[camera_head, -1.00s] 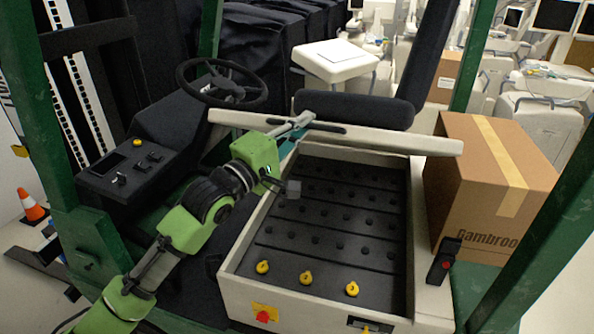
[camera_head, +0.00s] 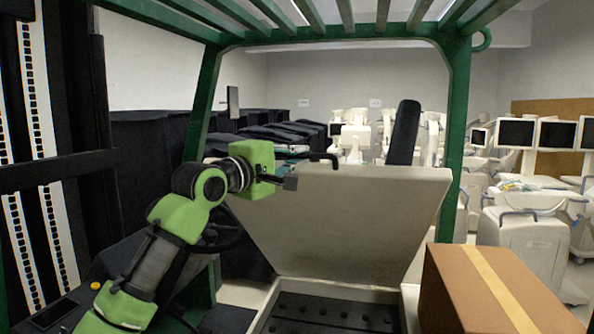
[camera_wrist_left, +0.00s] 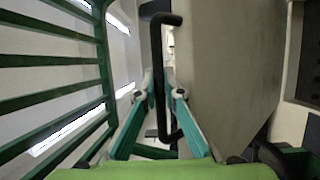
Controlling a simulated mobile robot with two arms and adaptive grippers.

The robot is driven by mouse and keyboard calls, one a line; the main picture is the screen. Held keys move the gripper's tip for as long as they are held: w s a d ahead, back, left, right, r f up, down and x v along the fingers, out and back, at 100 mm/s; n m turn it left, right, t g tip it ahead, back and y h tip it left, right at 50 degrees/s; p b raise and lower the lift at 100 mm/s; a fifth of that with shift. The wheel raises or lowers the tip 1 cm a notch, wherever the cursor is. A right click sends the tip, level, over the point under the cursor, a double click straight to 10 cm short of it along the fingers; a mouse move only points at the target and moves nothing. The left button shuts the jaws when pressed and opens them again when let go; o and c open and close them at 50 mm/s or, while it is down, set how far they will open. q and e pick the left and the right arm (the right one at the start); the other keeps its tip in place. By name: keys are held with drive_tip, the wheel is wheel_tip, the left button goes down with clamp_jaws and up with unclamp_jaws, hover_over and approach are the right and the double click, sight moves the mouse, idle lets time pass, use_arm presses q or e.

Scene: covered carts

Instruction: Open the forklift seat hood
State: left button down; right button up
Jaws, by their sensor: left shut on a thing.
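The seat hood (camera_head: 345,220) is a pale panel standing steeply tilted up, its underside facing me in the head view. The black seat back (camera_head: 403,132) shows behind its top edge. My left gripper (camera_head: 297,167) is at the hood's upper edge, shut on the black hood handle (camera_head: 325,157). In the left wrist view the handle (camera_wrist_left: 158,70) runs between the teal fingers of my left gripper (camera_wrist_left: 160,92), beside the pale hood panel (camera_wrist_left: 225,80). Below the hood, the dark battery compartment (camera_head: 330,314) is partly visible. My right gripper is not in view.
A cardboard box (camera_head: 490,290) stands at the right of the compartment. Green overhead bars (camera_head: 330,25) and a green post (camera_head: 458,130) frame the cab. The steering wheel (camera_head: 220,235) is partly hidden behind my left arm. Pale carts with monitors stand behind.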

use_arm(q)
drive_tip(key=shift+w, duration=0.15)
drive_tip(key=c, duration=2.1)
unclamp_jaws()
drive_tip(key=shift+c, duration=0.2)
drive_tip(key=shift+a, duration=0.1)
drive_tip(key=shift+s+a+f, duration=0.1)
drive_tip(key=shift+s+a, duration=0.05)
drive_tip(key=shift+s, duration=0.15)
drive_tip(key=v, duration=1.1)
drive_tip(key=shift+s, duration=0.2)
drive_tip(key=shift+a, duration=0.1)
